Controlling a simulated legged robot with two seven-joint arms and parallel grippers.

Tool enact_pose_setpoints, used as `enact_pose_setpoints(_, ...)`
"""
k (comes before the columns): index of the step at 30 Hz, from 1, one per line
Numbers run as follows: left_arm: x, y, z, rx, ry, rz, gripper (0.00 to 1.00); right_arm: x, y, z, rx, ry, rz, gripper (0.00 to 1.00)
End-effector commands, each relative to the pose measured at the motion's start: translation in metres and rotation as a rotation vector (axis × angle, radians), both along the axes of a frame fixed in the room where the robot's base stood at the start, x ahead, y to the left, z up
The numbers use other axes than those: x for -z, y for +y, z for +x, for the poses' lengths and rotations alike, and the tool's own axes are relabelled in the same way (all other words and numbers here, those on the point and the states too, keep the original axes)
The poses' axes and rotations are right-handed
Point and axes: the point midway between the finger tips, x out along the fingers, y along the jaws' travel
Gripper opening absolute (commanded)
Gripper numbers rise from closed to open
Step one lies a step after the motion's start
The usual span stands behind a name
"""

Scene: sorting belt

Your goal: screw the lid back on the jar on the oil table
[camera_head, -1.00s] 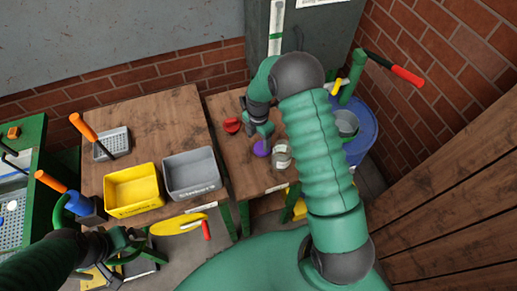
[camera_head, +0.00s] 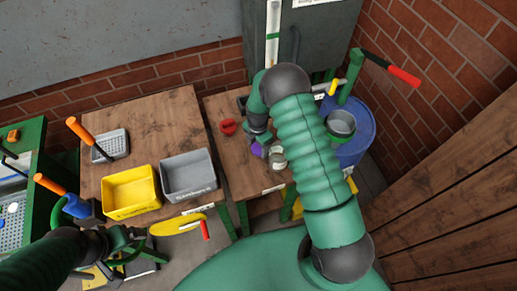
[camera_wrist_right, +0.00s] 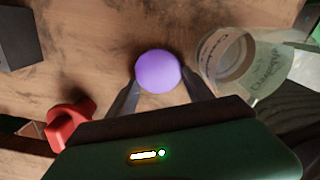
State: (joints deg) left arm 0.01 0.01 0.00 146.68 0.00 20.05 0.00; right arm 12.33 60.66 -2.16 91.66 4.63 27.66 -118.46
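The round purple lid (camera_head: 257,149) lies on the right wooden table, left of the clear glass jar (camera_head: 277,160). In the right wrist view the lid (camera_wrist_right: 158,71) is between the fingers of my right gripper (camera_wrist_right: 160,80), one on each side. The fingers are spread; no firm grip on the lid shows. The jar (camera_wrist_right: 235,58) stands close beside the right finger, its mouth open and its label partly visible. In the head view my right gripper (camera_head: 259,140) is low over the lid. My left gripper (camera_head: 130,240) is at lower left, away from the jar; its fingers are unclear.
A red object (camera_head: 227,127) lies left of the lid; it also shows in the wrist view (camera_wrist_right: 68,124). Yellow (camera_head: 131,208) and grey (camera_head: 190,180) bins stand on the left table. A blue barrel (camera_head: 358,145) stands right of the oil table.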

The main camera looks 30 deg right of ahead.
Motion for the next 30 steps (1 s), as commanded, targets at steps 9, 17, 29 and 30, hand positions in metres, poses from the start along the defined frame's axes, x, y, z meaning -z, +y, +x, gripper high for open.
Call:
enact_pose_setpoints(9,0.001,0.000,0.000,0.000,0.000,0.000,0.89,0.001,-0.002,-0.002,0.002,0.005,-0.005,0.23)
enact_pose_setpoints(17,0.003,0.000,0.000,0.000,0.000,0.000,0.89,-0.021,-0.001,-0.001,0.001,0.001,-0.004,0.22)
enact_pose_setpoints(29,0.009,0.000,0.000,0.000,0.000,0.000,0.89,-0.115,-0.001,0.000,0.001,-0.003,-0.006,0.22)
enact_pose_setpoints(30,0.010,0.000,0.000,0.000,0.000,0.000,0.89,-0.125,-0.001,0.000,0.001,-0.003,-0.006,0.22)
